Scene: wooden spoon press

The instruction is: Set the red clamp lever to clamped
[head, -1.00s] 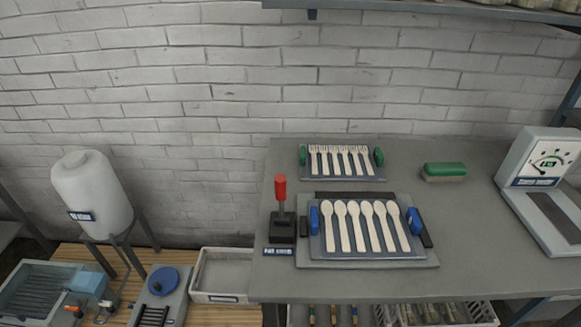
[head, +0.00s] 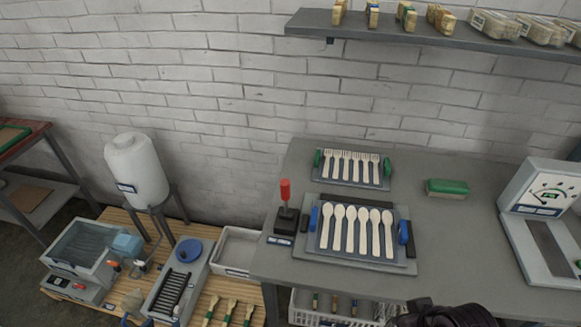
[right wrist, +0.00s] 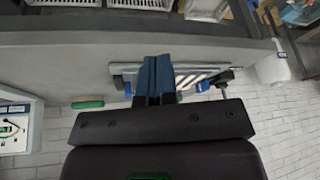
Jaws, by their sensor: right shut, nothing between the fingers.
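The red clamp lever (head: 285,190) stands roughly upright on its dark base (head: 286,222), at the left end of the grey bench in the head view. Beside it on the right is the press tray (head: 325,250) with a row of wooden spoons (head: 363,230) and blue blocks at its ends. My right gripper (right wrist: 157,65) is shut and empty in the right wrist view, over the bench and apart from the lever. The lever's red handle is not clear there. A dark part of my right arm shows at the bottom of the head view. My left gripper is not in view.
A rack of wooden forks (head: 352,182) lies behind the spoon tray. A green-topped brush (head: 447,187) and a dial scale (head: 540,195) are to the right. A shelf (head: 420,50) hangs above.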

